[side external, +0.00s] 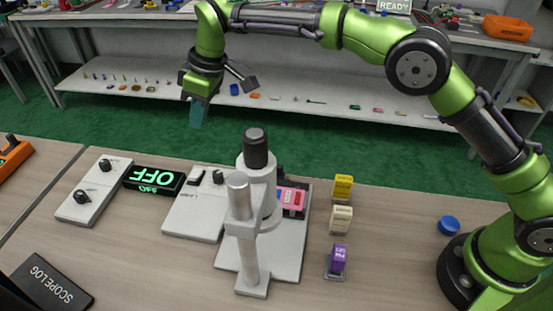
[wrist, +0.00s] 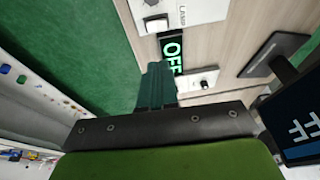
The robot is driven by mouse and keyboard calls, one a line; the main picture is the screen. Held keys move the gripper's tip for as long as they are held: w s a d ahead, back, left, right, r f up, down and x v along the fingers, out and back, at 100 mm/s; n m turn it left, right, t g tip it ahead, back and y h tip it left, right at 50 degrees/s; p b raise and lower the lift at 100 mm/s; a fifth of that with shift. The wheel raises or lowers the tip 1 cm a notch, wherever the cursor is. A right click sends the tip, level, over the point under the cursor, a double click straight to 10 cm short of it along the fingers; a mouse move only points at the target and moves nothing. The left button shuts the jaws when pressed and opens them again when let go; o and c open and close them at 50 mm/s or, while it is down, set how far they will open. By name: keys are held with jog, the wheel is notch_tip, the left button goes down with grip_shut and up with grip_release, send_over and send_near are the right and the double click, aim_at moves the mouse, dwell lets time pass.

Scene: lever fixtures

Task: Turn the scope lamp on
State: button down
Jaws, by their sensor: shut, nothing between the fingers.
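The scope (side external: 247,230), a grey and black microscope, stands mid-table with a pink and red item on its stage. In the wrist view a white box marked LAMP (wrist: 198,10) shows at the top, partly cut off. A black display (side external: 153,181) reads OFF in green; it also shows in the wrist view (wrist: 172,50). My gripper (side external: 197,118) is shut and empty, its teal fingers hanging in the air behind the control box, touching nothing.
A white two-knob box (side external: 93,192) stands left of the display. A dark SCOPE LOG book (side external: 52,283) lies in front. Yellow (side external: 343,187), cream (side external: 341,219) and purple (side external: 337,260) blocks stand right of the scope. A shelf (side external: 290,103) with small parts lies behind.

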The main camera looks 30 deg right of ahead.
send_near(194, 175)
jog(key=x, duration=0.5)
jog(key=shift+w+a, duration=0.1)
jog(key=shift+w, duration=0.05)
jog(key=shift+a+f, duration=0.15)
jog(key=shift+f, duration=0.6)
